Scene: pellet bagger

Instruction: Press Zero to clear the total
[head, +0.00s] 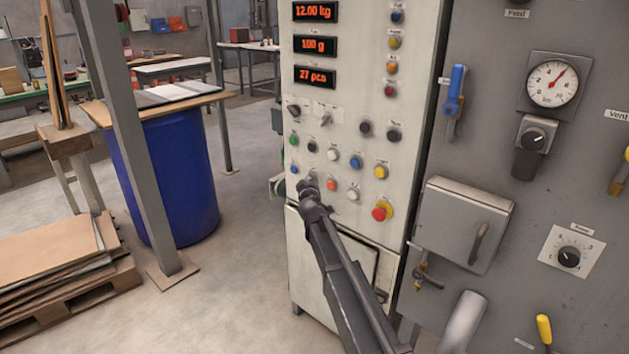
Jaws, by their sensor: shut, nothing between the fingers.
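The light control panel (343,245) carries two rows of small push buttons. The upper row has a green button (293,140), a black one (312,146), a white one (332,154), a blue one (356,161) and a yellow one (380,171). The lower row has a blue button (294,169), an orange-red one (332,185) and a white one (353,194). Labels are too small to read, so I cannot tell which is Zero. My gripper (309,186) is shut, its tip in front of the lower row between blue and orange-red. Contact cannot be told. Displays read 12.00 kg (315,11), 100 g (315,46) and 27 pcs (315,77).
A red emergency stop (381,211) sits right of the lower row. Knobs (366,128) and a toggle switch (325,119) are above the buttons. A grey cabinet with a gauge (553,83) stands right. A blue drum (170,175) and post (137,130) stand left.

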